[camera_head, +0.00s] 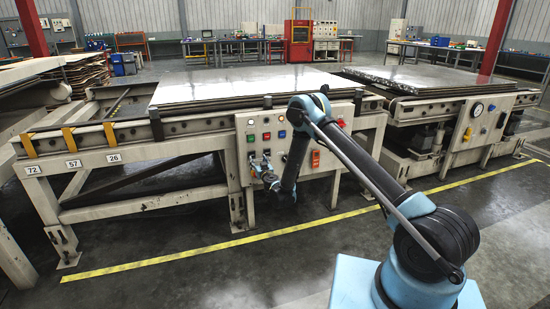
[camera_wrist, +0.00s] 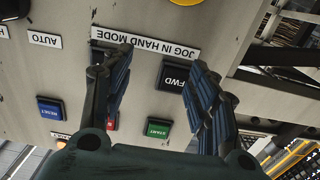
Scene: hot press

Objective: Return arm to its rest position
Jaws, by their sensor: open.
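My arm reaches from the lower right to a button panel (camera_head: 300,175) on the front of the press frame in the head view. My gripper (camera_head: 262,166) is small there, close in front of the panel's lower left part. In the wrist view my gripper (camera_wrist: 162,62) is open, its two dark fingers spread and nothing between them but panel face. A black FWD button (camera_wrist: 174,76) shows beside the right finger, and a green START button (camera_wrist: 157,128) lies between the fingers lower down. The panel lettering appears upside down. Whether the fingertips touch the panel cannot be told.
A blue RESET button (camera_wrist: 50,108) and a red button partly behind the left finger are close by. The press table (camera_head: 250,85) stands above the panel. A second press unit (camera_head: 450,110) is at right. Floor is open in front, with a yellow line (camera_head: 190,252).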

